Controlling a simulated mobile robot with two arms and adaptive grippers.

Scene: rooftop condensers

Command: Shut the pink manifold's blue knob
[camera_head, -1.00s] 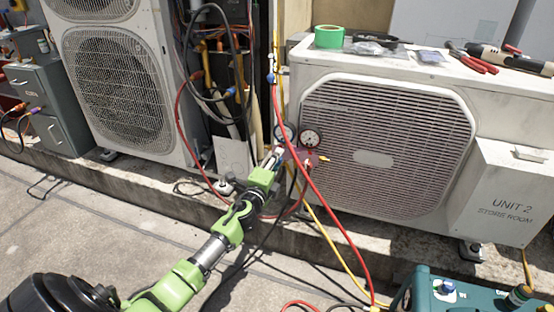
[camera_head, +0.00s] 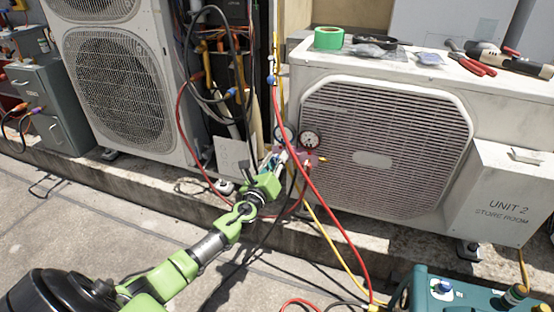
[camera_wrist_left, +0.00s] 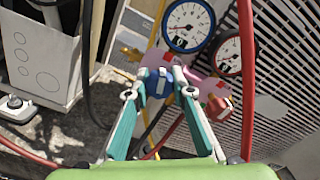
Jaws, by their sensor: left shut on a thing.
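The pink manifold (camera_head: 316,160) hangs in front of the left edge of the white condenser unit, with two round gauges on it. In the left wrist view, the manifold (camera_wrist_left: 212,88) lies just beyond my fingers, below a blue-rimmed gauge (camera_wrist_left: 188,25) and a red-rimmed gauge (camera_wrist_left: 228,54). The blue knob (camera_wrist_left: 157,84) sits between the tips of my left gripper (camera_wrist_left: 160,82), which is shut on it. In the head view, my left gripper (camera_head: 274,160) reaches the manifold's left side and hides the knob. A red knob (camera_wrist_left: 218,106) shows to the right.
A red hose (camera_head: 322,205), a yellow hose and black hoses hang close around the manifold. The condenser (camera_head: 455,90) stands right behind it, with tape and tools on top. A teal machine (camera_head: 465,294) stands at the lower right.

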